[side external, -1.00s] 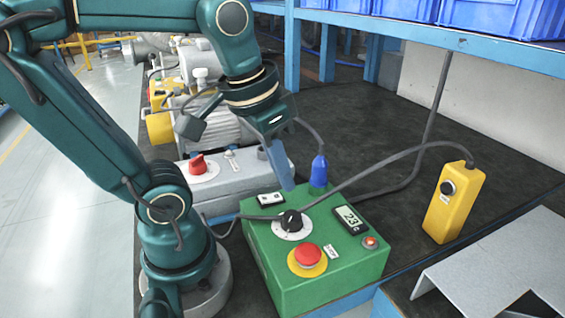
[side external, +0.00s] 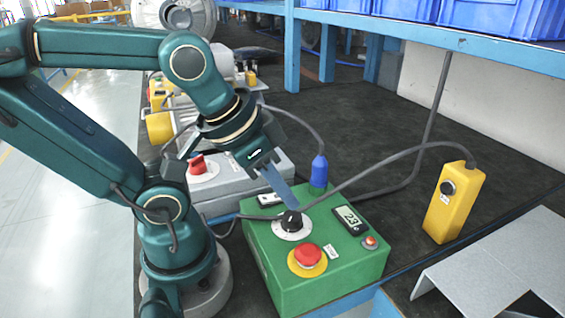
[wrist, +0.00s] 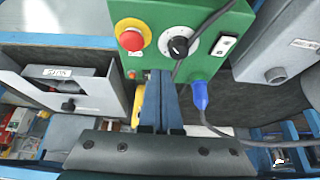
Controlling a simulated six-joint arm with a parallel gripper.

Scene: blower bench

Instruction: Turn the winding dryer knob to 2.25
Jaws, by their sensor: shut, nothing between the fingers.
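The green control box (side external: 330,275) stands on the dark bench. Its black knob (side external: 292,220) sits on a round white dial, which also shows in the wrist view (wrist: 179,46). The dial marks are too small to read. The small display (side external: 349,219) on the box seems to show 2.3. My gripper (side external: 294,205) is shut and empty, tilted, with its fingertips close to the top of the knob in the side view. In the wrist view, the shut fingers (wrist: 161,74) appear below the knob. I cannot tell whether they touch it.
A red emergency button (side external: 308,256) and a small red button (side external: 370,242) sit near the knob. A yellow box (side external: 454,203) stands right; a grey box with a red knob (side external: 198,165) lies behind.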

